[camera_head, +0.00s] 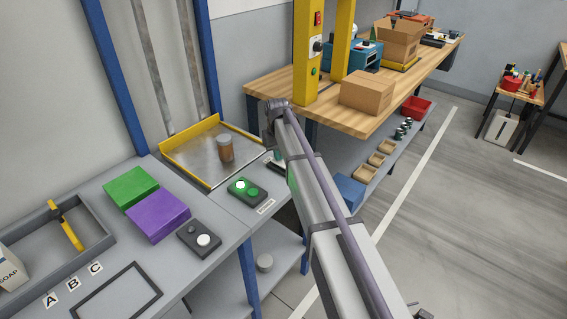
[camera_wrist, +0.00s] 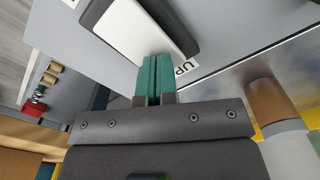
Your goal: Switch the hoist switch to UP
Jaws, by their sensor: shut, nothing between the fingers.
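The hoist switch (camera_wrist: 168,20) shows in the wrist view as a dark housing with a large white rocker (camera_wrist: 125,30). A printed UP label (camera_wrist: 187,66) lies on the grey surface beside its near end. My gripper (camera_wrist: 155,60) has teal fingers pressed together with nothing between them. The fingertips overlap the rocker's near end, on the UP label's side. I cannot tell whether they touch it, nor which way the rocker is tilted. In the head view my arm hides most of the switch and the gripper.
A yellow-edged metal tray (camera_head: 195,168) holds an amber jar (camera_head: 225,148), which also shows close on the right in the wrist view (camera_wrist: 272,105). A yellow post (camera_head: 308,60) and a wooden bench (camera_head: 270,87) stand behind.

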